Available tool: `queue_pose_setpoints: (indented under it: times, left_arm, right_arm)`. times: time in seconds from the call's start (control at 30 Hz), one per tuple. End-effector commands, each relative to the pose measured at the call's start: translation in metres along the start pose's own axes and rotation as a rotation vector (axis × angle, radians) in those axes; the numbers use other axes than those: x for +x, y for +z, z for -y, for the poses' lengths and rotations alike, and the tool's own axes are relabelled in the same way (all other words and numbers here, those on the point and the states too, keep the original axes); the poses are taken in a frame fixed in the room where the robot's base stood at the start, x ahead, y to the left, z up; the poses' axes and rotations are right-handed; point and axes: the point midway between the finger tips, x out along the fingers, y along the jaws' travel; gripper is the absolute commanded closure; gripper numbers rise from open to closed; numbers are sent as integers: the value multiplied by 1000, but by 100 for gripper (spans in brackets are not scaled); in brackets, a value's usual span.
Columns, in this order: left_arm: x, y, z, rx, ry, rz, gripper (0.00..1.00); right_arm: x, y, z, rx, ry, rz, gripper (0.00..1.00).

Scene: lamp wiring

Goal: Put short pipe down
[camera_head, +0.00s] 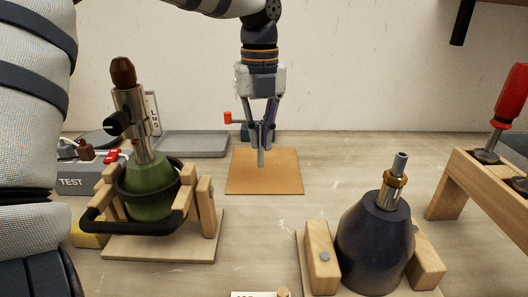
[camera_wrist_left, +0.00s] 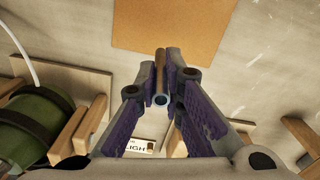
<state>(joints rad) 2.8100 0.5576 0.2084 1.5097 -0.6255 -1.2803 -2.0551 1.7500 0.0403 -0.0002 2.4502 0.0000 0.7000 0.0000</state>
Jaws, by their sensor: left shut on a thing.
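My left gripper (camera_head: 262,132) hangs down over the brown square mat (camera_head: 265,182). It is shut on the short pipe (camera_head: 261,157), a thin grey metal tube that points down, upright. The pipe's lower end shows in front of the mat's back half; I cannot tell whether it touches. In the left wrist view the pipe (camera_wrist_left: 161,85) sits between the two purple-padded fingers, with the mat (camera_wrist_left: 175,28) beyond. My right gripper is not in view.
A green lamp base (camera_head: 150,190) stands in a wooden cradle at left. A dark lamp base (camera_head: 372,240) stands in wooden blocks at front right. A grey tray (camera_head: 190,144) and a TEST box (camera_head: 80,181) lie at back left. A wooden rack (camera_head: 460,180) holds a red screwdriver (camera_head: 510,97).

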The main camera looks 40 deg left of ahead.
Motion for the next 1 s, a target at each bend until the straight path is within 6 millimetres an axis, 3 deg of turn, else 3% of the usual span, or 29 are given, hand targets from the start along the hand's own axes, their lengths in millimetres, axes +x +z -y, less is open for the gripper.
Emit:
queue_pose_setpoints:
  times: [0.37, 0.7, 0.73, 0.8, 1.0]
  left_arm:
    - [48, 10, 12, 0, 0, -2, 100]
    - [53, 10, 12, -1, 1, -2, 100]
    - [53, 11, 12, -1, 0, -1, 87]
    - [53, 11, 12, -1, 0, -2, 71]
    - [53, 11, 12, -1, 1, -2, 71]
  right_arm:
    - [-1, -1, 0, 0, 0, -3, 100]
    - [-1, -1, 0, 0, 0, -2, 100]
    - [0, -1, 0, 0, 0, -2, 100]
    - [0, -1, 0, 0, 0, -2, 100]
    - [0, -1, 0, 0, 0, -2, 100]
